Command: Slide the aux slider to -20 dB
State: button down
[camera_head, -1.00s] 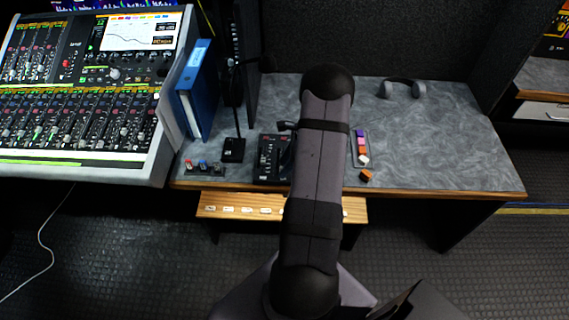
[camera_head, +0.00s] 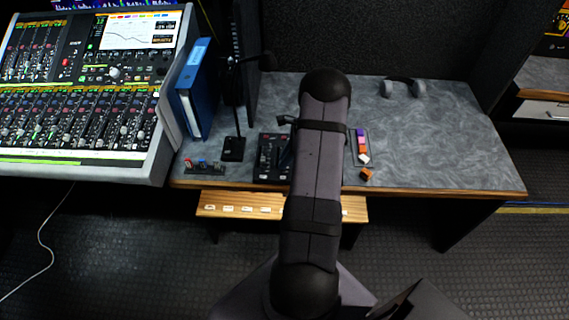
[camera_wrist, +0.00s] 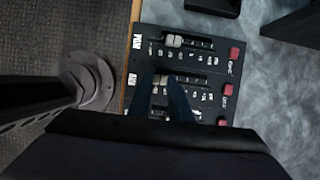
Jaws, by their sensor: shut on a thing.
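The black slider panel (camera_wrist: 205,62) lies at the front of the desk and also shows in the head view (camera_head: 268,155), partly behind my arm. In the wrist view its rows run sideways. The top row, apparently labelled PGM, has a light knob (camera_wrist: 174,40). The row below, apparently AUX, has its aux slider knob (camera_wrist: 164,79) between my fingertips. My gripper (camera_wrist: 163,84) is shut on this knob. The fingers hide part of the knob and the row's left part. The dB marks are too small to read. A third row is mostly hidden.
Red buttons (camera_wrist: 234,53) line the panel's right side. A microphone base (camera_head: 233,148) and small knobs on a strip (camera_head: 204,168) stand left of the panel. A tray of coloured blocks (camera_head: 361,146) and a loose orange block (camera_head: 366,174) lie right of my arm.

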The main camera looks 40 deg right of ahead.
jog(key=shift+w+d, duration=0.45)
jog(key=shift+w, duration=0.05)
jog(key=c, duration=1.6)
grip_release()
jog(key=shift+r, duration=0.15)
jog(key=shift+b+v, duration=0.9)
jog(key=shift+v, duration=2.7)
